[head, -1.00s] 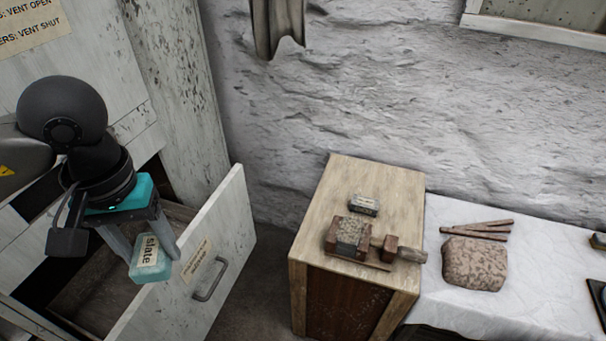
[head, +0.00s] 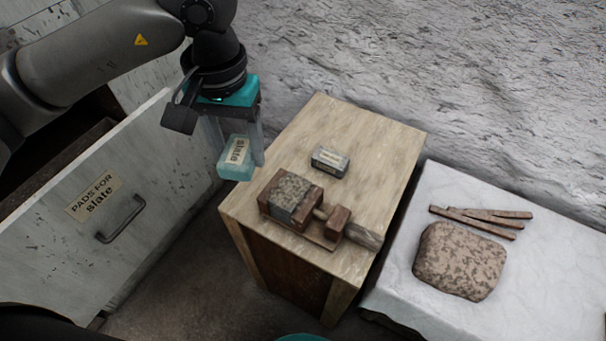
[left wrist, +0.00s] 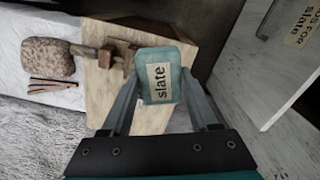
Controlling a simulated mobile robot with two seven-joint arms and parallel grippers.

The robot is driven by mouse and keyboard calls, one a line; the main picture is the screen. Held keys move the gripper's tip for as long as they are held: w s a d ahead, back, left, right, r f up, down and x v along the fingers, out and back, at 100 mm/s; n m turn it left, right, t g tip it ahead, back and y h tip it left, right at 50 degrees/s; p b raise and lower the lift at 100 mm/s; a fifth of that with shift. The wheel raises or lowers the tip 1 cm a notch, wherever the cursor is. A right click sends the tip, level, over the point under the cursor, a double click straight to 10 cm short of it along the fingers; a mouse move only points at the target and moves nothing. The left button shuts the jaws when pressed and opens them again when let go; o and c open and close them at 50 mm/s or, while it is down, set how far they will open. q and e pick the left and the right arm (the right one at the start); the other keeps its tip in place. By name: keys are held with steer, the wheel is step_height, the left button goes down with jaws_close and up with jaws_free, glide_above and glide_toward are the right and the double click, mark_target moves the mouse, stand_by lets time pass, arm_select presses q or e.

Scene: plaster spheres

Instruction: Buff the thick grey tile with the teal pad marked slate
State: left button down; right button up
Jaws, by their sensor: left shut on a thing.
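My left gripper (head: 240,150) is shut on the teal pad (head: 234,172), whose cream label reads "slate". It holds the pad in the air near the left edge of the wooden cabinet top. The pad also shows between the fingers in the left wrist view (left wrist: 160,87). A thick grey tile (head: 290,193) with a speckled top sits in a brown wooden clamp (head: 337,222) on the cabinet. The pad is to the left of and above the clamp, apart from it.
A small grey labelled block (head: 329,162) lies behind the clamp on the cabinet (head: 375,145). An open drawer (head: 160,165) labelled "pads for slate" stands at left. A white-covered table (head: 400,290) at right bears a mottled lump (head: 458,260) and thin sticks (head: 480,218).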

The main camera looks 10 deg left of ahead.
arm_select(q)
step_height(320, 180, down, 8)
steer(key=b, duration=0.7)
arm_select(e)
steer(key=shift+o, duration=0.6)
steer(key=w+f, duration=0.4)
steer(key=f, duration=0.1)
steer(key=shift+w, duration=0.25)
steer(key=o, duration=0.4)
steer(key=shift+w+d+f+b, duration=0.1)
steer(key=shift+w+f+b, duration=0.15)
steer(key=shift+w+b, duration=0.35)
steer(key=shift+o, duration=1.4)
steer(key=s+r+p, duration=0.2)
steer(key=p, duration=0.1)
arm_select(q)
steer(key=n+p, duration=1.5)
steer(key=n, duration=1.7)
glide_toward(286, 197)
arm_select(e)
steer(key=s+d+r, duration=0.1)
steer(key=s+r, duration=0.8)
steer(key=s, duration=0.2)
arm_select(q)
steer(key=shift+f+b, duration=2.7)
steer(key=shift+f, duration=0.35)
arm_select(e)
steer(key=shift+g, duration=0.4)
steer(key=shift+f, duration=2.95)
